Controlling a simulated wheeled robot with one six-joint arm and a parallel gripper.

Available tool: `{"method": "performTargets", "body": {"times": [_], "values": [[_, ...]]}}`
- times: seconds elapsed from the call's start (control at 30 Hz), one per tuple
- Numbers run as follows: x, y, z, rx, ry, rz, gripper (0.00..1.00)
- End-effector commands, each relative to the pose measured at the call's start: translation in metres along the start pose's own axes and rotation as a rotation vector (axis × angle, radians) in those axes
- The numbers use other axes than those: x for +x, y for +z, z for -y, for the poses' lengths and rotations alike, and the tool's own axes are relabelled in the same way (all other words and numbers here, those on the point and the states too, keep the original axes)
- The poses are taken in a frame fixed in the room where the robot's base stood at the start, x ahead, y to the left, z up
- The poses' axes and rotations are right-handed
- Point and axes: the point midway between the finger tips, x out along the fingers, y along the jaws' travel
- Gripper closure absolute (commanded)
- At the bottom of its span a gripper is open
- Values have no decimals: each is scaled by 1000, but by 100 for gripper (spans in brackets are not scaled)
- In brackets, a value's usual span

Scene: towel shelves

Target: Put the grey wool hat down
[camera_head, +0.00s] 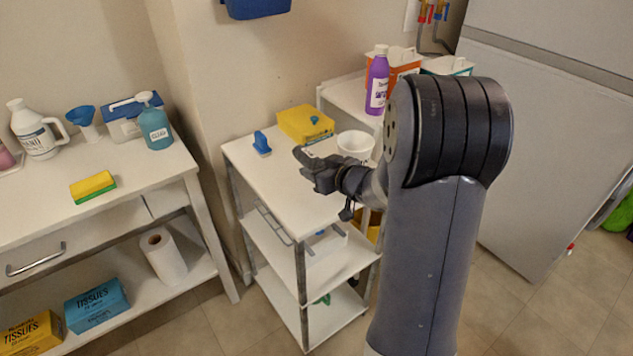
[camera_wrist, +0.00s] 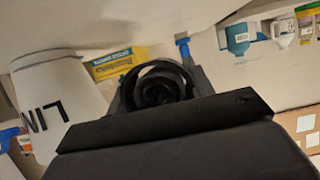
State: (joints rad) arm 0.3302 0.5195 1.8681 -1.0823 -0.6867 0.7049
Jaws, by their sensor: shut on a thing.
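My gripper (camera_head: 318,172) is over the white top of a small trolley (camera_head: 262,178), left of a white bin. It is shut on a dark, rounded thing (camera_wrist: 160,88), seen between the fingers in the wrist view. This appears to be the grey wool hat, but its outline is hard to tell from the dark fingers. In the head view the hat cannot be made out apart from the gripper. I cannot tell whether it touches the trolley top.
The white bin (camera_head: 355,145) stands close to my gripper; it also shows in the wrist view (camera_wrist: 65,100). A yellow box (camera_head: 305,124) and a blue brush (camera_head: 261,142) stand at the trolley's back. The trolley's front left top is clear. A side table (camera_head: 130,206) stands left.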

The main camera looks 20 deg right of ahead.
Motion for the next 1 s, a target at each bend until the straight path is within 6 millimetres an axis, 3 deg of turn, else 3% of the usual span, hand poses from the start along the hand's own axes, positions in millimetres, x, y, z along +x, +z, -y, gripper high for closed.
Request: {"method": "performTargets", "body": {"times": [0.23,0.6,0.63,0.87,1.0], "values": [[12,33,0,3,-1,3,76],[14,36,0,0,0,0,76],[14,36,0,0,0,0,49],[14,35,0,0,0,1,30],[14,35,0,0,0,1,29]]}}
